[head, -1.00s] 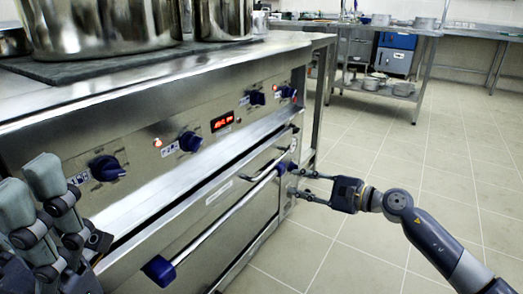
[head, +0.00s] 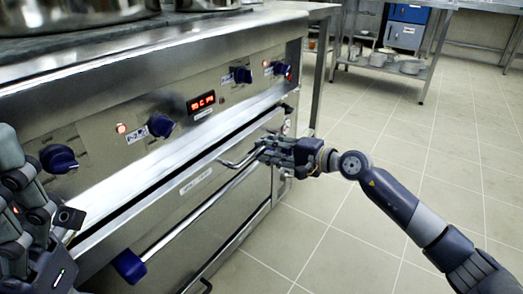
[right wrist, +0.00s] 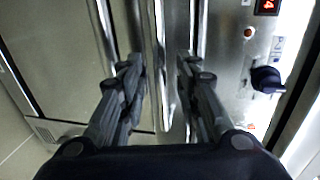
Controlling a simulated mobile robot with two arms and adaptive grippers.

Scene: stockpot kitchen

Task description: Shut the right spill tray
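The spill tray front (head: 205,172) is a long steel strip below the control panel, with a thin wire handle (head: 232,164) near its right part. How far it stands out is hard to tell. My right gripper (head: 262,150) is at the right end of this handle. In the right wrist view, its two fingers (right wrist: 160,62) are apart, with steel edges of the range between and beyond them. Contact is not clear. My left gripper (head: 22,205) is at the left edge, partly cut off; its fingertip gap does not show.
The oven door bar (head: 205,208) with blue ends runs below the tray. Blue knobs (head: 160,125) and a red display (head: 201,102) are on the panel above. Pots (head: 75,14) stand on top. Tiled floor (head: 330,240) is free to the right.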

